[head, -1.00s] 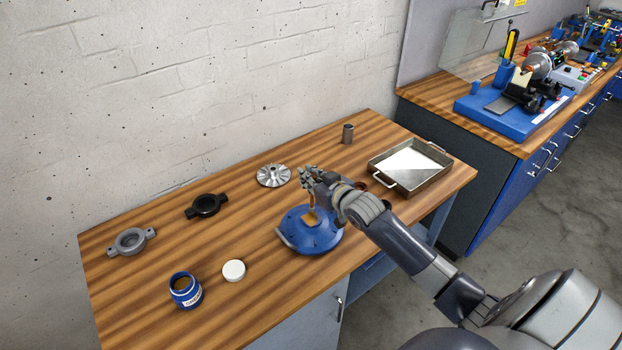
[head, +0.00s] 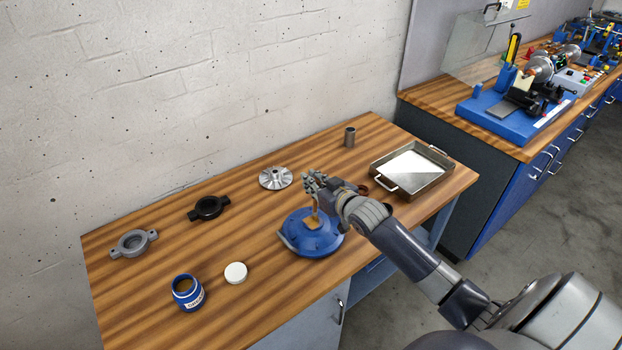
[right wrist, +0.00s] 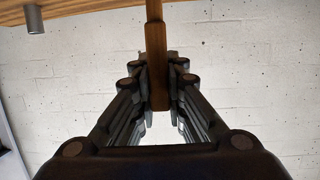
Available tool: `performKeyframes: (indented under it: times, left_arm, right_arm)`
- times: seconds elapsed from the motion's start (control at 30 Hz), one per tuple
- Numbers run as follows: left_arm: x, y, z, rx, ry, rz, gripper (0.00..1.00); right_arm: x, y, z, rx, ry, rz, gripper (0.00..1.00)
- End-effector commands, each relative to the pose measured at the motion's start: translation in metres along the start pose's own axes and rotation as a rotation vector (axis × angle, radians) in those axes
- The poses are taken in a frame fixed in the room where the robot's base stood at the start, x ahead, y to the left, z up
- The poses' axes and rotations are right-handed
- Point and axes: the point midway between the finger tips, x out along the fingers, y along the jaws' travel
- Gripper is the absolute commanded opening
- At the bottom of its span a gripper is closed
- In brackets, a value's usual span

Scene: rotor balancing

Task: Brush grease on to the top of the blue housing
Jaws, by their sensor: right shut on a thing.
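The blue housing (head: 298,243) is a round, low body on the wooden bench, near its front edge. My right gripper (head: 314,184) is above it, shut on the brush. The brush (head: 314,221) hangs down with its tan bristle end at the top of the housing; I cannot tell exact contact. In the right wrist view the brush's wooden handle (right wrist: 154,40) runs between the fingers of the right gripper (right wrist: 158,78). A blue grease jar (head: 187,297) stands open at the front left, with brown grease inside. My left gripper is not in view.
A white lid (head: 235,273) lies by the jar. A grey ring part (head: 118,248), a black ring part (head: 208,211), a finned silver rotor (head: 275,170), a metal cylinder (head: 350,137) and a metal tray (head: 420,187) are spread about the wooden bench (head: 160,265).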

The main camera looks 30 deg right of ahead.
Motion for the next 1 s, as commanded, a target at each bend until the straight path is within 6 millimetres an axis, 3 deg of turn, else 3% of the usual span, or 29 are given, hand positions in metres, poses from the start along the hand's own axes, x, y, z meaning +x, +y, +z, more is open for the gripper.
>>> performKeyframes:
  times: [1.0]
  left_arm:
    - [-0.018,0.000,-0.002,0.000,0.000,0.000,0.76]
  right_arm:
    - [-0.022,0.002,0.008,0.000,-0.002,0.001,0.00]
